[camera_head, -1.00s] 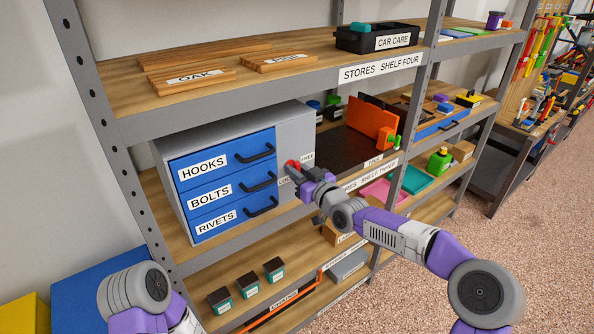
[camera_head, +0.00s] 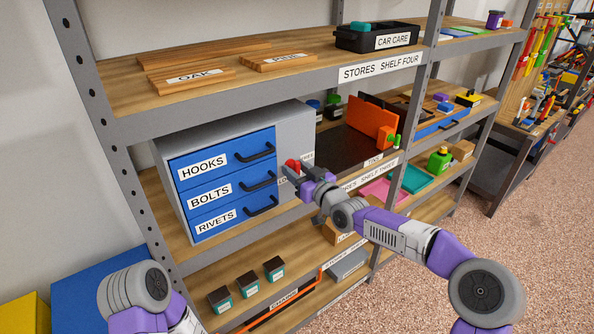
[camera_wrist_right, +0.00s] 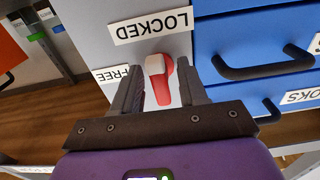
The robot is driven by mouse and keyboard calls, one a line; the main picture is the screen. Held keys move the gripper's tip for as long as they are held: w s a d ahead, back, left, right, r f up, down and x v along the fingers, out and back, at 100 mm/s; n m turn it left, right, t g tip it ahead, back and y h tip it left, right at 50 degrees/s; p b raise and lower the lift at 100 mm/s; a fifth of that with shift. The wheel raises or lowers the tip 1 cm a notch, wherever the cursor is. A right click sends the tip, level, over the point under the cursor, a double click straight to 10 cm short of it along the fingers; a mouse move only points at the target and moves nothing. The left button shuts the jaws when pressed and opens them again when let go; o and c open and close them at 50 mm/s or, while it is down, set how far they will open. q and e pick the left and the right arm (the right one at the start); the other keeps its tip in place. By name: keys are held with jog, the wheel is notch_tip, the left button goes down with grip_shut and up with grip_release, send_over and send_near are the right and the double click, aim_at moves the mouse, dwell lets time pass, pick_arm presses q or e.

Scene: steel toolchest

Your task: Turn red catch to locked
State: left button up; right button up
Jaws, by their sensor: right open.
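The red catch (camera_head: 292,165) is on the grey panel right of the blue drawers. In the right wrist view the catch (camera_wrist_right: 162,92) is red with a pale end. It stands between the two fingers of my right gripper (camera_wrist_right: 156,72), which is open around it. A LOCKED label (camera_wrist_right: 150,27) lies above the catch in that view, and a FREE label (camera_wrist_right: 112,75) lies to its left, partly hidden by a finger. In the head view my right gripper (camera_head: 290,172) is at the panel and hides part of the labels. My left gripper is out of view.
The drawer chest (camera_head: 215,140) stands on the middle shelf, its black drawer handles (camera_head: 256,153) sticking out left of my right gripper. The shelf above carries wood boards.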

jog(key=v, duration=0.7)
jog(key=shift+s+p, duration=0.2)
jog(key=shift+p, duration=0.1)
jog(key=shift+d, duration=0.15)
jog(key=s+f+m+g+h, duration=0.1)
jog(key=s+f+m+g, duration=0.15)
jog(key=f, duration=0.75)
jog(key=s+f+m+g+h, duration=0.15)
jog(key=s+f, duration=0.25)
jog(key=f, duration=0.5)
jog(key=s+f+m+g+h, duration=0.15)
jog(key=s+f, duration=0.25)
jog(key=f, duration=0.6)
jog(key=s+d+f+m+g+h, duration=0.1)
jog(key=s+f+g, duration=0.3)
jog(key=s+f, duration=0.4)
jog(key=s+d+f+m+g+h, duration=0.1)
jog(key=s+d+f+m+g, duration=0.2)
jog(key=s+f, duration=0.5)
jog(key=s+d+g, duration=0.1)
jog(key=s, duration=0.7)
jog(key=shift+s+d+p, duration=0.15)
jog(key=shift+d+p, duration=0.1)
jog(key=shift+p, duration=0.1)
jog(key=shift+g, duration=0.25)
